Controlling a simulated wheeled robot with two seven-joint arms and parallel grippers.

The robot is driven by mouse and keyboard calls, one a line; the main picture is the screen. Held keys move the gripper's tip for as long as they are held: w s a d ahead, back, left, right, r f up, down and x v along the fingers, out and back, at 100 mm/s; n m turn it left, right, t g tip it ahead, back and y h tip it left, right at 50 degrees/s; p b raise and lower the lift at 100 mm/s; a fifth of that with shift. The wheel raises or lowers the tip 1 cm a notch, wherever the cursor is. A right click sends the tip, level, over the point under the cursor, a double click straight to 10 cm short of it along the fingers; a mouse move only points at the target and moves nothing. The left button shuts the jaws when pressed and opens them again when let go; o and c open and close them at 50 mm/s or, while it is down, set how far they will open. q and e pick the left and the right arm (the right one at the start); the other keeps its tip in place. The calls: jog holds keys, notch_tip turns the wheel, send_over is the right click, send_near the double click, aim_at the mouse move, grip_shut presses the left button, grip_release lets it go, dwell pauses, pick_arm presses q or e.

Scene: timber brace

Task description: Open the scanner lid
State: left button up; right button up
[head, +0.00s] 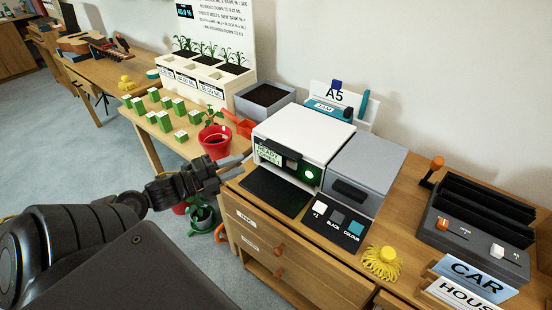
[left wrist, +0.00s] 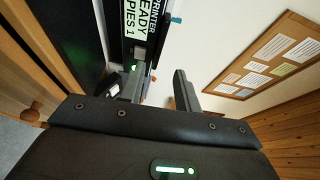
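The printer-scanner (head: 298,140) stands on the wooden cabinet, with a white top, a green-lit front and a label panel (head: 268,154). A grey box section (head: 366,172) with a dark handle (head: 349,193) adjoins its right side. Both tops look closed; which one is the scanner lid I cannot tell for sure. My left gripper (head: 236,168) is left of the printer, near the cabinet's left edge and apart from the lid. In the left wrist view its fingers (left wrist: 162,88) are spread with nothing between them, and the label panel (left wrist: 140,22) shows beyond. My right gripper is not in view.
A black tray (head: 272,191) and a colour-button panel (head: 338,226) lie before the printer. A red pot (head: 215,140) stands close to my left gripper. A yellow tassel-like object (head: 382,262) and a dark slotted device (head: 480,225) are to the right.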

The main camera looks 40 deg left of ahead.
aim_at(277, 152)
pick_arm(q)
jog(key=shift+h, duration=0.4)
jog(key=x, duration=1.1)
jog(key=shift+d, duration=0.25)
grip_shut()
